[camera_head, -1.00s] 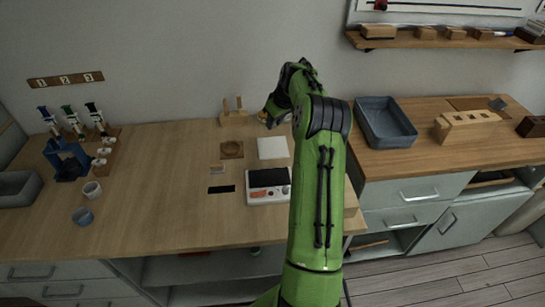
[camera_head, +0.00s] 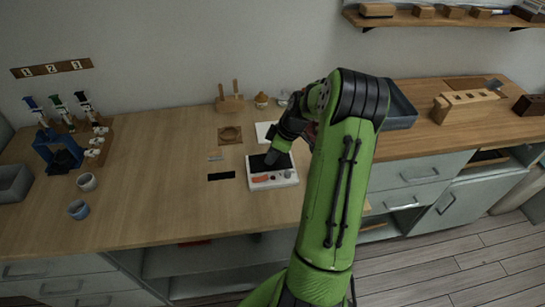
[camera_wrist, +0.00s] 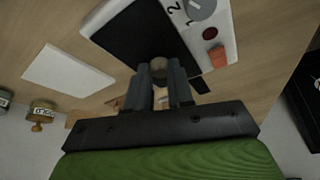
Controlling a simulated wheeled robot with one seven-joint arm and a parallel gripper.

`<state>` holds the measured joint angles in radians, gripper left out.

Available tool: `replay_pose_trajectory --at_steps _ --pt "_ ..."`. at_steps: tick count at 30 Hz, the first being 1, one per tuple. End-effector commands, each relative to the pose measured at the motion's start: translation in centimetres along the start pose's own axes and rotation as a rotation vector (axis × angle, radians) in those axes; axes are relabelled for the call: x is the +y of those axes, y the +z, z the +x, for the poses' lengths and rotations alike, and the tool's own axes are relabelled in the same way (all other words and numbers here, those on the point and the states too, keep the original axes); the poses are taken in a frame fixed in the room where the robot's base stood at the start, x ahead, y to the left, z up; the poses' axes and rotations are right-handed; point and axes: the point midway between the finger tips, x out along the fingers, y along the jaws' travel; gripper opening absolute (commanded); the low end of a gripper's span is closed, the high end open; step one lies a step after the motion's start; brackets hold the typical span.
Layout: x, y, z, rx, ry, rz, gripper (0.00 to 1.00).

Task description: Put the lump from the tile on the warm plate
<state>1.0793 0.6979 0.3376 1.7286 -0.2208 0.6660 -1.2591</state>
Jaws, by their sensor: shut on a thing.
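The warm plate (camera_head: 285,178) is a white box with a black top on the wooden bench. In the wrist view the warm plate (camera_wrist: 128,38) shows its dial, red button and orange switch. My gripper (camera_wrist: 158,78) is shut on a small round beige lump (camera_wrist: 158,66), seen between the fingertips against the black top. I cannot tell whether the lump touches the plate. In the head view my gripper (camera_head: 273,157) is over the plate's back part and hides the lump. The white square tile (camera_head: 264,130) lies behind the plate, bare where visible; it also shows in the wrist view (camera_wrist: 68,72).
A wooden-lidded jar (camera_head: 261,100) and a wooden stand (camera_head: 230,104) are at the back. A brown square (camera_head: 230,135) and a black strip (camera_head: 221,176) lie left of the plate. The bench's middle left is clear.

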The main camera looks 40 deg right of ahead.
Motion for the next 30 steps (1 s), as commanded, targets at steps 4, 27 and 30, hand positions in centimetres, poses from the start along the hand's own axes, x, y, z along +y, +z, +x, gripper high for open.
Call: replay_pose_trajectory --at_steps 4,27,30 --pt "0.1 0.0 0.1 0.0 0.004 -0.001 0.0" --pt "0.2 0.0 -2.3 -0.001 0.008 0.002 0.48" --pt "0.2 -0.1 -5.3 -0.001 0.009 0.001 0.48"
